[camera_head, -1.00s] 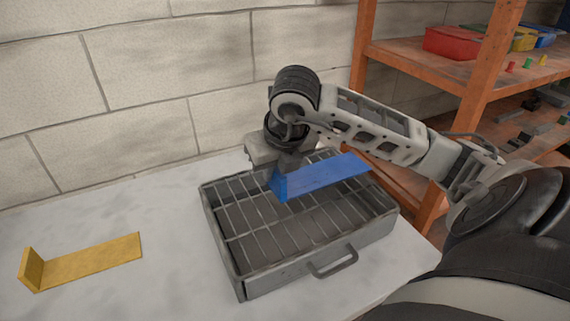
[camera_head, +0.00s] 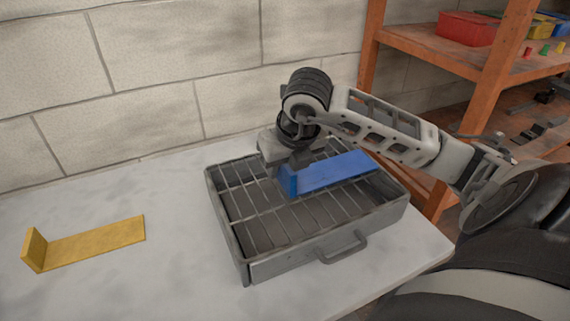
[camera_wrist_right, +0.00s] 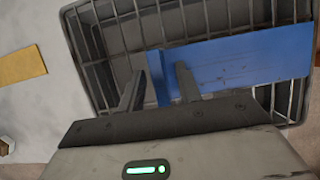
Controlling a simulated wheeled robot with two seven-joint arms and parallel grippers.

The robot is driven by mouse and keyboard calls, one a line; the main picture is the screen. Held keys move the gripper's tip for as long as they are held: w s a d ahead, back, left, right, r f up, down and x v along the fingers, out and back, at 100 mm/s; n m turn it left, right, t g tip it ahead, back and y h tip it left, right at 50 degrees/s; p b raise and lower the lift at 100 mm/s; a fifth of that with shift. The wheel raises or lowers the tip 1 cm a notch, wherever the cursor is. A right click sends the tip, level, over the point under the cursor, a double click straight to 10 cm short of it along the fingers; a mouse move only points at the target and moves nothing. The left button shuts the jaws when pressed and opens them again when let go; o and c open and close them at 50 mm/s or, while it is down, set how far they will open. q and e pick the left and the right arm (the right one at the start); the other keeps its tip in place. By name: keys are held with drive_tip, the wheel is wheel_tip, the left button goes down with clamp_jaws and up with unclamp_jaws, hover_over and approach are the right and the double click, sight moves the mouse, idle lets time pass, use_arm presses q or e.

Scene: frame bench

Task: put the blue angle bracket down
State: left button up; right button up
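The blue angle bracket (camera_head: 338,172) lies roughly level across the grey wire tray (camera_head: 300,268), its long plate pointing right and its short upright leg at the left end. Whether it rests on the tray or hangs just above it is unclear. My right gripper (camera_head: 290,172) is over the bracket's left end. In the right wrist view the two fingers (camera_wrist_right: 160,80) stand on either side of the short leg of the bracket (camera_wrist_right: 240,65), with small gaps visible, so the gripper looks open around it. My left gripper is out of view.
A yellow angle bracket (camera_head: 95,240) lies on the pale bench (camera_head: 160,285) left of the tray. An orange shelf (camera_head: 440,60) with a red bin (camera_head: 468,28) stands at the back right. A block wall is behind. Bench room is clear between yellow bracket and tray.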

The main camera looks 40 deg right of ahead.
drive_tip(key=v, duration=1.2)
idle(0.4)
